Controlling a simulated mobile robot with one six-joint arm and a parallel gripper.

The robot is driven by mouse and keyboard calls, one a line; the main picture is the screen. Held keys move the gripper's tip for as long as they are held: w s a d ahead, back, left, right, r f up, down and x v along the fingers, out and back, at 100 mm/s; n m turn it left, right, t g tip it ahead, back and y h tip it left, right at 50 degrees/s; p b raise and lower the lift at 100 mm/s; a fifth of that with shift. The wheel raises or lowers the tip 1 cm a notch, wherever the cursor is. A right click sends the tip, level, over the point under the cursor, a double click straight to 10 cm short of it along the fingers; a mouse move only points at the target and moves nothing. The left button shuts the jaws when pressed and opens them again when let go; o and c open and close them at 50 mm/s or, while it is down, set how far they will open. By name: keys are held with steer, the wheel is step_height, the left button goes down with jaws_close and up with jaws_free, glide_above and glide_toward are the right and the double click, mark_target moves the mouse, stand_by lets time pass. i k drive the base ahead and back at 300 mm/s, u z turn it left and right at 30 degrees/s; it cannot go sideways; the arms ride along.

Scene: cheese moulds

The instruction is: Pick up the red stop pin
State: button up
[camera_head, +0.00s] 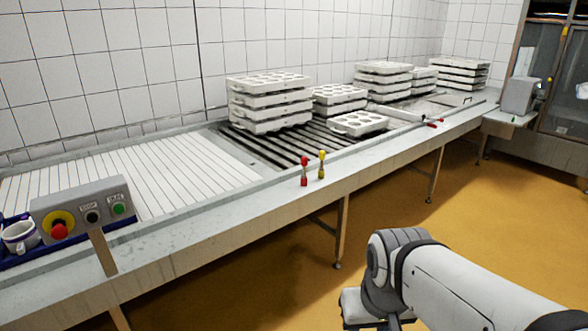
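A red pin (304,171) stands upright on the front metal ledge of the long conveyor counter, near the middle of the view. A yellow-topped pin (322,165) stands just to its right, a little apart. My gripper end (372,308) is low in the view, in front of the counter and well below and right of the red pin. Its fingertips are not clearly visible, and I cannot tell whether it is open or shut. Nothing is seen touching the red pin.
A control box (82,215) with buttons and a white mug (20,237) are at the left. Stacked white moulds (270,102) and a single mould (358,124) sit on the rollers behind the pins. Red-ended handles (431,124) lie farther right. The ledge (240,205) left of the pins is clear.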

mark_target(304, 159)
steer(key=z, duration=0.65)
steer(key=i, duration=2)
steer(key=u, duration=1.05)
steer(key=i, duration=1.05)
steer(key=u, duration=0.7)
